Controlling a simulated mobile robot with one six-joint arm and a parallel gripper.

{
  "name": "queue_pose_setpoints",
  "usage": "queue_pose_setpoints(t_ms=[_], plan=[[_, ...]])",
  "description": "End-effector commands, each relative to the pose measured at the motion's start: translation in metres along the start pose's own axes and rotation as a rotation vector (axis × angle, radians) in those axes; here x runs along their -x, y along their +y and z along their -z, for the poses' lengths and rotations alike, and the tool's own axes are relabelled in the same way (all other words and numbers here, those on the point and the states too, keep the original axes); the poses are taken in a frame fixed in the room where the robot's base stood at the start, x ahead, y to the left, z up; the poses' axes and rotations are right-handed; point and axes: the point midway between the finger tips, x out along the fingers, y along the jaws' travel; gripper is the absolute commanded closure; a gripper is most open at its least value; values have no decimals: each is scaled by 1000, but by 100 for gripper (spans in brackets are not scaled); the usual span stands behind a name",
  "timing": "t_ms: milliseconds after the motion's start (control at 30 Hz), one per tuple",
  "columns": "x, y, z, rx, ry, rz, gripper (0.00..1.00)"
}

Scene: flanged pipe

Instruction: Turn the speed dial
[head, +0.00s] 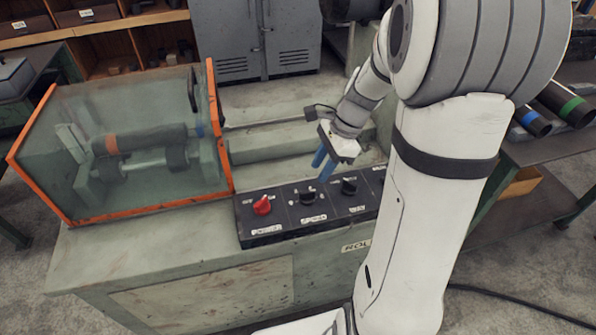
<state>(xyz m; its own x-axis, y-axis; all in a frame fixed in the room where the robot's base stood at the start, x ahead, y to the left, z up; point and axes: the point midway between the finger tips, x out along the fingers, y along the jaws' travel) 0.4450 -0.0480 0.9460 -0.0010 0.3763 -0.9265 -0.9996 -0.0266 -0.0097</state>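A dark control panel (283,226) on the machine's front carries a red knob (263,205) at its left and several black knobs to the right. One black knob (308,196) is in the middle and another black knob (349,187) is right of it. Their labels are too small to read, so I cannot tell which is the speed dial. My gripper (322,168) points down above the panel, between and behind these two black knobs in the picture. Its two blue fingers are apart with nothing between them, and it appears clear of the knobs. My arm hides the panel's right end.
An orange-framed clear guard (130,150) covers rollers at the machine's left. Grey cabinets (258,40) and shelves stand behind. A side table (545,150) at the right holds dark pipes with blue and green bands. The machine's top (140,240) in front of the guard is bare.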

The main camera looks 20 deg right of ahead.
Motion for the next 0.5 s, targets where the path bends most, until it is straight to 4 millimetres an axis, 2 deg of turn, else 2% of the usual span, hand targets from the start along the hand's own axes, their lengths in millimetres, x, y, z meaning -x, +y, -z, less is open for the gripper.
queue_pose_setpoints(t_ms=[167,500], plan=[[-19,-2,2,-32,-10,-3,67],[-69,-2,2,-29,-9,-2,67]])
